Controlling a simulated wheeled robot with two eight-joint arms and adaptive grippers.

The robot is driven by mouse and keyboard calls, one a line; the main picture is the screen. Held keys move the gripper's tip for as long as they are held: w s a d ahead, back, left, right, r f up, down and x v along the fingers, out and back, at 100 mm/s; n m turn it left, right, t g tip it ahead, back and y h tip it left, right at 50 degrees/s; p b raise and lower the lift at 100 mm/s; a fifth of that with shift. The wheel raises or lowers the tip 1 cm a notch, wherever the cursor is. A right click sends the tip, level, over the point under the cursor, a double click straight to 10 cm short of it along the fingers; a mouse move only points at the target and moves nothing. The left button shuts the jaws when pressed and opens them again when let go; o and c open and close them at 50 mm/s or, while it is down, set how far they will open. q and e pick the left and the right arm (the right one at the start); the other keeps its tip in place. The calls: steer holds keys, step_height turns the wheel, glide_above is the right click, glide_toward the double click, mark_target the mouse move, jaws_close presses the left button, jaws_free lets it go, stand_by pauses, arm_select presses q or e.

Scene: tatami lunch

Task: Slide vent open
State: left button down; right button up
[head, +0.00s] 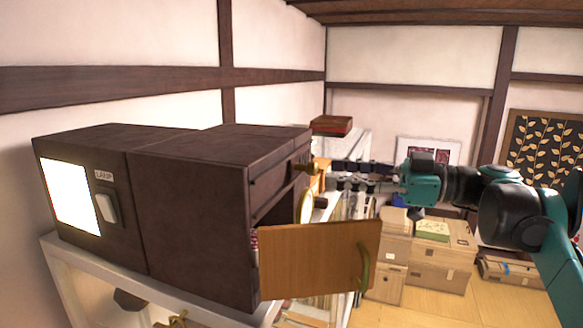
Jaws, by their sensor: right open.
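A dark brown cabinet (190,205) stands on a white shelf unit at the left. Its narrow front face turns to the right, and a strip along the top of that face (270,180) may be the vent; I cannot tell how far it is open. A small brass-coloured knob (303,167) sticks out at the far end of that strip. My right gripper (322,166) reaches in from the right, close to the knob, with its jaws open. I cannot tell whether it touches the knob. My left gripper is not in view.
A wooden door (320,259) with a green handle (364,265) hangs open below the strip. A lit panel (70,196) and a switch (106,208) labelled LAMP are on the cabinet's left side. Cardboard boxes (428,262) stand on the floor behind.

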mark_target(315, 170)
steer(key=p+x, duration=0.1)
steer(key=x, duration=0.5)
steer(key=shift+a, duration=0.1)
steer(key=shift+s+d, duration=0.1)
steer(key=shift+d, duration=0.35)
steer(key=shift+a, duration=0.15)
jaws_close()
steer(key=s, duration=0.2)
steer(key=s+a, duration=0.1)
steer(key=s, duration=0.1)
steer(key=s+a, duration=0.1)
steer(key=s, duration=0.2)
steer(key=shift+a+r, duration=0.1)
steer(key=shift+a, duration=0.05)
steer(key=shift+w, duration=0.25)
jaws_free()
steer(key=shift+w, duration=0.1)
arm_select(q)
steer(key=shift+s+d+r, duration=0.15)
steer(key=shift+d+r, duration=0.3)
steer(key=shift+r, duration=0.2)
